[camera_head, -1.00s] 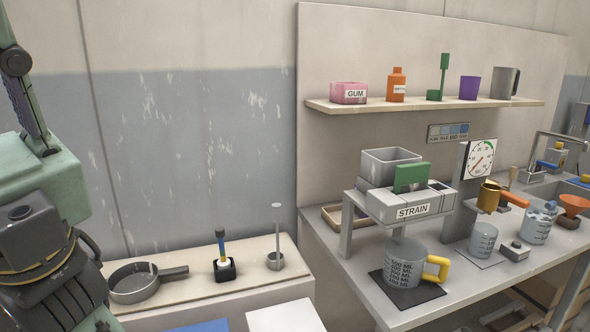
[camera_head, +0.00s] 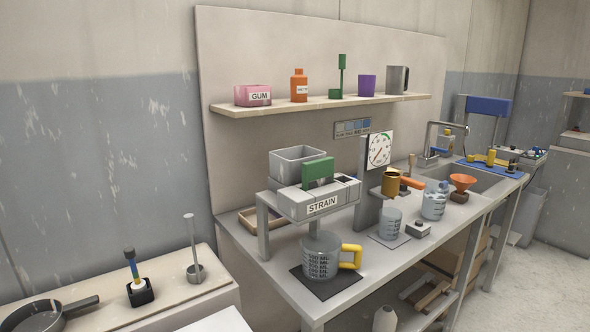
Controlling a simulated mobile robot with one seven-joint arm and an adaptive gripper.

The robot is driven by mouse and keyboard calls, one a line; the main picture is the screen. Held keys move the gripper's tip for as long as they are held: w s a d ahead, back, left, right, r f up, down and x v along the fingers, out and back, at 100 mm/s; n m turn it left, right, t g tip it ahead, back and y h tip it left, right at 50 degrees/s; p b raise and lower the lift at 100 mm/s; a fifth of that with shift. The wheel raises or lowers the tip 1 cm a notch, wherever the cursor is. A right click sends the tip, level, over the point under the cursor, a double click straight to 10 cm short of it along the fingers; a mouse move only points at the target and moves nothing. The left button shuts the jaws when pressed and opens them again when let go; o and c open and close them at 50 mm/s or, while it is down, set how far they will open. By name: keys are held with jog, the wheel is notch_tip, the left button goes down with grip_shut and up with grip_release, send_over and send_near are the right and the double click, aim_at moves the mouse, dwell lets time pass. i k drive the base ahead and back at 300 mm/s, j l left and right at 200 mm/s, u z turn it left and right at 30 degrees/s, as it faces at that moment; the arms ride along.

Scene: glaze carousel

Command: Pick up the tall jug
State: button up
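A tall grey jug (camera_head: 397,79) with a handle on its right side stands upright at the right end of the wall shelf (camera_head: 318,104). It is the tallest plain vessel there and stands apart from the purple cup to its left. A wider grey measuring jug (camera_head: 321,257) with a yellow handle and printed volume marks stands on a dark mat below the strainer stand. My gripper is not in view.
The shelf also holds a pink GUM box (camera_head: 253,95), an orange bottle (camera_head: 299,87), a green tool (camera_head: 341,77) and a purple cup (camera_head: 367,85). The bench below carries the STRAIN stand (camera_head: 318,203), a dial (camera_head: 380,150) and smaller cups. Open floor (camera_head: 543,272) shows at right.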

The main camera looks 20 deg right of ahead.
aim_at(435, 194)
jog(key=z, duration=1.3)
jog(key=i+l+u, duration=0.1)
jog(key=u, duration=0.25)
jog(key=l+u, duration=0.15)
jog(key=u, duration=0.2)
jog(key=i+l+u, duration=0.15)
jog(key=l, duration=0.2)
jog(key=i+l+u, duration=0.2)
jog(key=l, duration=0.2)
jog(key=l+u, duration=0.15)
jog(key=l, duration=0.25)
jog(key=i+l, duration=0.1)
jog(key=l, duration=0.3)
jog(key=i+l, duration=0.1)
jog(key=l, duration=0.7)
jog(key=i+l+u, duration=0.1)
jog(key=i+l, duration=0.3)
jog(key=i, duration=0.25)
